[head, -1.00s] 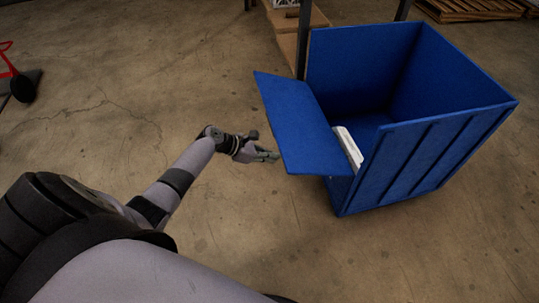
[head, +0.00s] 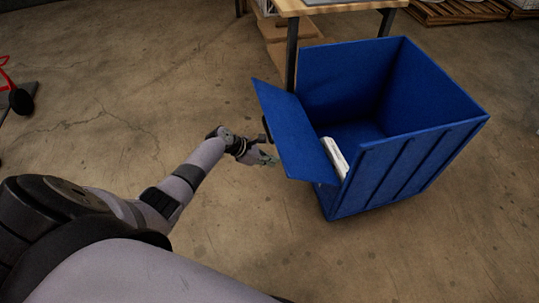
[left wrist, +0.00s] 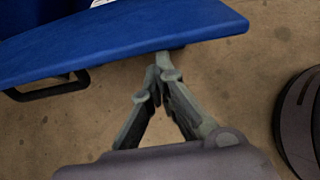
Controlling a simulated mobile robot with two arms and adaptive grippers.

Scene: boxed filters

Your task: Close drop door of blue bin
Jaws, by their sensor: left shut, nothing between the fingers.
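The blue bin (head: 420,160) stands on the floor right of centre in the head view. Its drop door (head: 296,133) is a blue flap on the left side, tilted outward and partly raised. The door also shows in the left wrist view (left wrist: 120,42), across the top, with a dark handle under it. My left gripper (head: 272,161) is at the door's outer side, close to its lower left edge. In the left wrist view its fingertips (left wrist: 164,64) meet with nothing between them, just at the door's edge; contact is unclear. My right gripper is not in view.
A white box (head: 335,156) lies inside the bin near the door. A wooden-topped table (head: 340,5) with dark legs stands behind the bin. Pallets (head: 460,12) lie at the back right. The concrete floor on the left is mostly clear.

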